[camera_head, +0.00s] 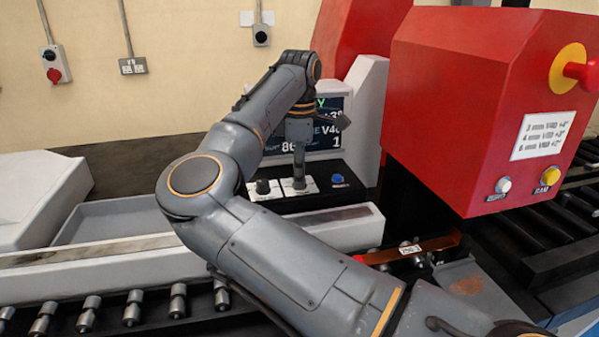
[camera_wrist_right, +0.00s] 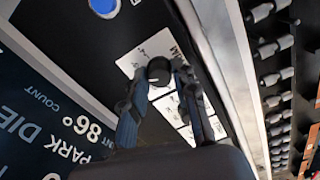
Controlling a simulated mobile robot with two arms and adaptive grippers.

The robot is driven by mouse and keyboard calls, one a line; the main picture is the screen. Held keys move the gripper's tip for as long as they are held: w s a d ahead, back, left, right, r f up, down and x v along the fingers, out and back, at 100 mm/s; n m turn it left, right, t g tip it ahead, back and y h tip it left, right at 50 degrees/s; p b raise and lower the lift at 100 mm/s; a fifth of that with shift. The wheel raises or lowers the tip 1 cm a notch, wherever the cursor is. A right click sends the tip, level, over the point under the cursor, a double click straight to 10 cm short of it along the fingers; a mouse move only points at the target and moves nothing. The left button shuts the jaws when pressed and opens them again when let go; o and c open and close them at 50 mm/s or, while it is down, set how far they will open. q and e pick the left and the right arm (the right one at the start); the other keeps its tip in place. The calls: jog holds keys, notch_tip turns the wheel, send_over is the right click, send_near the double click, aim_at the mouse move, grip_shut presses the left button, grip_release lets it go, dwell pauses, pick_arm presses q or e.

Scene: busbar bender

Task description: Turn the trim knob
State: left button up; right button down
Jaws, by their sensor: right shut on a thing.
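The trim knob (camera_wrist_right: 158,70) is a small black round knob on a white plate (camera_wrist_right: 128,64); part of its label shows in the right wrist view. My right gripper (camera_wrist_right: 159,79) is shut on this knob, with one dark finger on each side of it. In the head view my right gripper (camera_head: 299,182) points down onto the white plate of the right-hand knob, and the fingers hide most of that knob. A second black knob (camera_head: 263,187) stands on its own white plate just to the left. My left gripper is not in view.
A blue button (camera_head: 337,179) sits right of the knobs on the black panel. The display (camera_head: 334,139) stands behind, partly covered by my arm. A red machine head (camera_head: 470,95) rises at right, with a copper bar (camera_head: 435,247) below it. Rollers (camera_head: 132,308) line the front.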

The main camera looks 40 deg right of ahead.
jog(key=m, duration=0.5)
jog(key=shift+m, duration=0.3)
jog(key=m, duration=0.5)
jog(key=shift+p, duration=0.4)
jog(key=shift+m, duration=0.3)
jog(key=c, duration=1)
grip_release()
jog(key=shift+r, duration=0.1)
notch_tip(320, 180, up, 12)
jog(key=shift+f, duration=0.1)
